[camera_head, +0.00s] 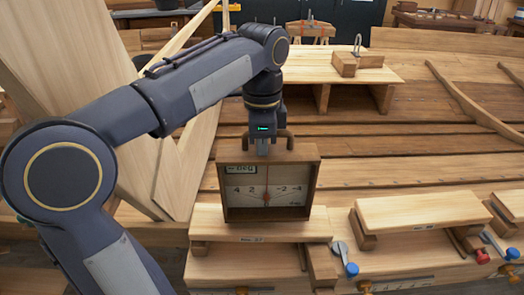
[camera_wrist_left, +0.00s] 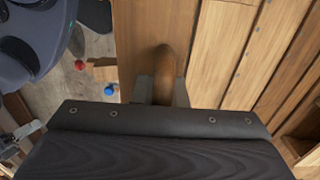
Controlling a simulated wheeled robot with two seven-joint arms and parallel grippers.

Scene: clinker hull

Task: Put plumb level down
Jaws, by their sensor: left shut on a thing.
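The plumb level (camera_head: 268,190) is an upright, square wooden box with a pale dial face, a red-marked needle and numbers. A brown handle sits on its top. My left gripper (camera_head: 263,147) comes down from above and is shut on that handle. In the left wrist view the rounded handle (camera_wrist_left: 165,62) stands between the fingers (camera_wrist_left: 161,92). The level's lower edge is over a pale plank pad (camera_head: 262,229) on the hull's edge. I cannot tell whether it touches the pad. My right gripper is not in view.
A similar pale pad (camera_head: 420,211) lies to the right. A large pale panel (camera_head: 75,65) leans close on the left. A raised bench board (camera_head: 330,68) with a wooden block (camera_head: 344,64) stands behind.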

